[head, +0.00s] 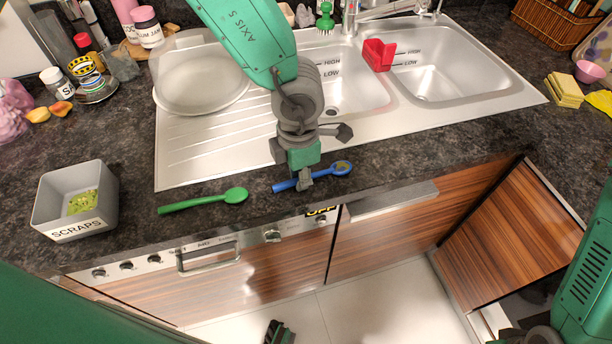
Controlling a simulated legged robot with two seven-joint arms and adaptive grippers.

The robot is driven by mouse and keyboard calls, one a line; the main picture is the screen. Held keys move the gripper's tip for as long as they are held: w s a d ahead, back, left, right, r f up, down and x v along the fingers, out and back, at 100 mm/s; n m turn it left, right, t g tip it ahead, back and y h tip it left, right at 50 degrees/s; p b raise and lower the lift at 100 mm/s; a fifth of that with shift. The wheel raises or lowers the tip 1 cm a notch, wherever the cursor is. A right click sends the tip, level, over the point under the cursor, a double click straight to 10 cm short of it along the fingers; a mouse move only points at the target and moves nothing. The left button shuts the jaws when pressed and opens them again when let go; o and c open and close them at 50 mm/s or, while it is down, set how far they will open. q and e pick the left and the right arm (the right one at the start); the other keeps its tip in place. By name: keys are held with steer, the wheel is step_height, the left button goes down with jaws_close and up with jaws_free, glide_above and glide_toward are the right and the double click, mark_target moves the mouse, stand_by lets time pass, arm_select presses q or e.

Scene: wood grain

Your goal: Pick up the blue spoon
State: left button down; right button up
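The blue spoon (287,185) lies on the dark counter near its front edge, with its bowl to the right and its handle to the left. My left gripper (305,180) points down at the spoon. Its fingertips overlap the handle just left of the bowl and hide part of it. The fingers are seen nearly edge-on, so I cannot tell whether they are closed on the spoon. My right gripper cannot be made out; only part of that arm shows at the bottom right.
A green spoon (205,201) lies left of the blue one. A grey scraps bin (77,226) stands further left. Behind are a plate (200,82) on the drainer and a double sink (450,70) with a red holder (378,54). Drawer handles (393,202) project below the counter edge.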

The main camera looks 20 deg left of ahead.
arm_select(q)
steer(key=shift+d+r, duration=0.15)
steer(key=shift+d, duration=0.6)
steer(key=r, duration=0.6)
steer(key=a+r, duration=0.1)
steer(key=r, duration=0.2)
steer(key=shift+a+p, duration=0.1)
steer(key=shift+p, duration=0.25)
steer(key=shift+r, duration=0.35)
steer(key=shift+d+r, duration=0.1)
steer(key=shift+d, duration=0.4)
